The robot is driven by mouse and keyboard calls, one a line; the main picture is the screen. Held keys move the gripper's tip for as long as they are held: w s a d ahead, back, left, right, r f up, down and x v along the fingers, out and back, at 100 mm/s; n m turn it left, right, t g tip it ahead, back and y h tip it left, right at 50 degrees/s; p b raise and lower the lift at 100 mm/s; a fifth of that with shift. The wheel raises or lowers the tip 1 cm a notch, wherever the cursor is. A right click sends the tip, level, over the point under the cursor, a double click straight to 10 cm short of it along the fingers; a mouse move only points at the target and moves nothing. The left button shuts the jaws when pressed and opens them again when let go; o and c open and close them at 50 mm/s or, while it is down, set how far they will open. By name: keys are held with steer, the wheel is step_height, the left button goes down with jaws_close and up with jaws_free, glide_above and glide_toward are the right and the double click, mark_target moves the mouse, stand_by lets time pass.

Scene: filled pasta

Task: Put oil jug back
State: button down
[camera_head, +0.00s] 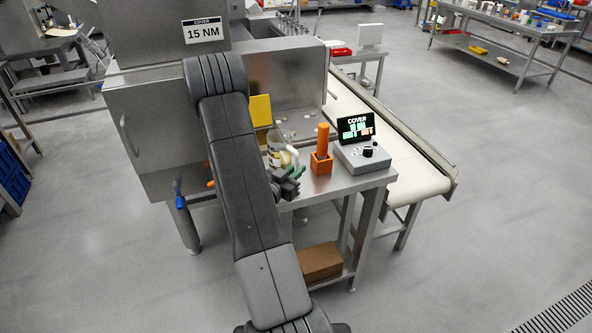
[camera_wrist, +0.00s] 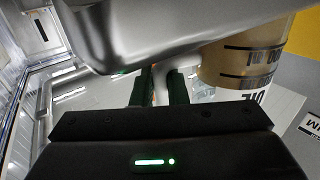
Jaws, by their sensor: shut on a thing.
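The oil jug (camera_head: 275,158) is at the left end of the steel bench top in the head view, partly hidden behind my arm. Its pale handle faces right. In the wrist view the jug (camera_wrist: 240,68) shows at upper right, with amber oil, dark marks and a white label with black letters. My gripper (camera_head: 291,174) is at the jug's handle, its green fingers showing beside it. In the wrist view the fingers of my gripper (camera_wrist: 160,88) are shut on the pale handle between them. Whether the jug's base touches the bench is hidden.
An orange block with an upright orange handle (camera_head: 321,150) stands right of the jug. A control box with a lit screen (camera_head: 362,150) stands further right. A yellow panel (camera_head: 261,111) is behind the jug. A steel machine (camera_head: 150,125) is at left, a white conveyor (camera_head: 405,165) at right.

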steer(key=shift+f+b, duration=0.2)
steer(key=shift+b, duration=0.1)
steer(key=c, duration=1.4)
jaws_free()
steer(key=shift+c, duration=0.2)
steer(key=shift+r, duration=0.1)
steer(key=shift+r+p, duration=0.15)
steer(key=shift+p, duration=0.15)
steer(key=b+v, duration=0.2)
steer(key=v, duration=1)
steer(key=shift+b, duration=0.35)
